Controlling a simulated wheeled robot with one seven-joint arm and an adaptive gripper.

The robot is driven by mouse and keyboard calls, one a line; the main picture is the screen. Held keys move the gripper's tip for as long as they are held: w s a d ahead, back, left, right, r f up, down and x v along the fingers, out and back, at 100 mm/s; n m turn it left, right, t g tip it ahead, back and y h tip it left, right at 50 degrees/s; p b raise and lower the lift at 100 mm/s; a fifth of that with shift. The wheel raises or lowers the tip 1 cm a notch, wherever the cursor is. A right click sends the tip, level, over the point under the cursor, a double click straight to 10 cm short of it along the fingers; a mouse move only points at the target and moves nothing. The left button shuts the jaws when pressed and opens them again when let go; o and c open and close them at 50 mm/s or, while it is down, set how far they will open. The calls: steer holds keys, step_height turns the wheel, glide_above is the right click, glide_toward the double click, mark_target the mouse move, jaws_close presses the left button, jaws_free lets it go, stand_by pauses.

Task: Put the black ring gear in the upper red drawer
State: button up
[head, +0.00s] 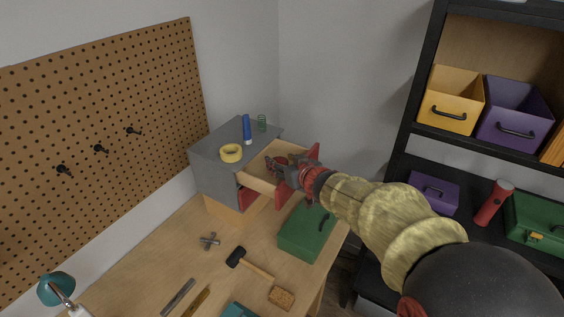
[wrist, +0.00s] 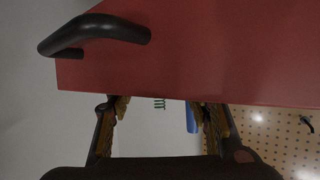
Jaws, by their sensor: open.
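The upper red drawer is pulled out of the grey cabinet (head: 216,158). Its pale wooden side (head: 258,183) and part of its red front (head: 314,152) show in the head view. In the wrist view the red front (wrist: 210,55) with a black handle (wrist: 95,33) fills the top of the picture. My gripper (head: 277,167) is over the open drawer, close to its front. In the wrist view my gripper (wrist: 162,108) has its fingers wide apart, with nothing seen held. I cannot make out the black ring gear; my gripper and arm hide much of the drawer's inside.
Yellow tape (head: 231,153), a blue object (head: 247,128) and a green spring (head: 262,123) stand on the cabinet. A green box (head: 306,232), a mallet (head: 236,257), a sponge (head: 281,299) and a grey cross-shaped part (head: 209,241) are on the bench. A shelf (head: 412,124) stands right.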

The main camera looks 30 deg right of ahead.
steer(key=shift+s+f, duration=0.2)
steer(key=shift+f, duration=0.45)
steer(key=r+p, duration=0.1)
steer(key=p, duration=0.2)
steer(key=shift+r, duration=0.15)
steer(key=shift+s+d+r, duration=0.15)
steer(key=shift+r, duration=0.1)
steer(key=r+v, duration=0.1)
steer(key=v, duration=1)
steer(key=s+a+r+n+g+y, duration=0.15)
steer(key=s+a, duration=0.25)
steer(key=a, duration=0.4)
steer(key=s+a+r+n+g+y, duration=0.1)
steer(key=s+a+g+y, duration=0.2)
steer(key=a, duration=0.5)
steer(key=s+d+f+m+g+h, duration=0.2)
steer(key=s+d+g+h, duration=0.1)
steer(key=s, duration=1.2)
steer(key=shift+h, duration=0.75)
